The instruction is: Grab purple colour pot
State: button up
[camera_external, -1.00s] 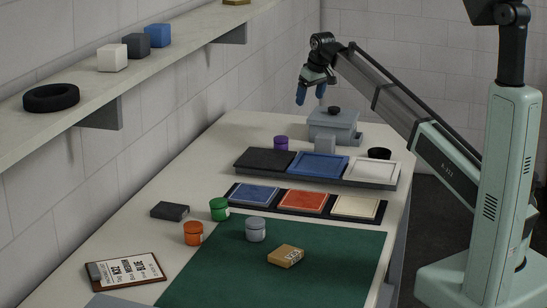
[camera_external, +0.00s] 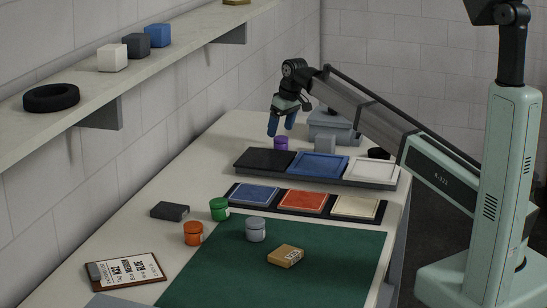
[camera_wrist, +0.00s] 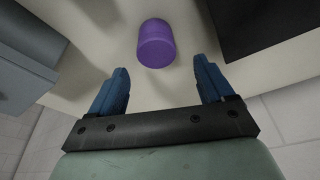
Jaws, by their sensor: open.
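The purple pot (camera_external: 281,144) stands upright on the light table near its far end, behind the black tray. In the wrist view the purple pot (camera_wrist: 156,44) lies ahead of the fingertips, roughly midway between their lines. My gripper (camera_external: 282,125) is above the pot in the external view, with its blue fingers pointing down. In the wrist view my gripper (camera_wrist: 162,75) has its two fingers wide apart with nothing between them.
A three-part tray (camera_external: 249,173) stands in front of the pot. A grey box with a knob (camera_external: 335,121) and a small grey block (camera_external: 325,143) are to its right. Green (camera_external: 219,209), orange (camera_external: 194,233) and grey (camera_external: 256,229) pots stand nearer. A wall shelf (camera_external: 91,100) runs along the left.

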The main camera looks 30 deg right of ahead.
aim_at(282, 138)
jog(key=shift+s+d+x, duration=0.15)
jog(key=shift+x, duration=0.8)
jog(key=shift+s+d+x, duration=0.1)
jog(key=shift+s+x, duration=0.1)
jog(key=shift+x, duration=0.7)
jog(key=shift+s+d+x, duration=0.15)
jog(key=shift+x, duration=0.8)
jog(key=shift+f, duration=0.15)
jog(key=shift+c, duration=0.2)
jog(key=c, duration=1.1)
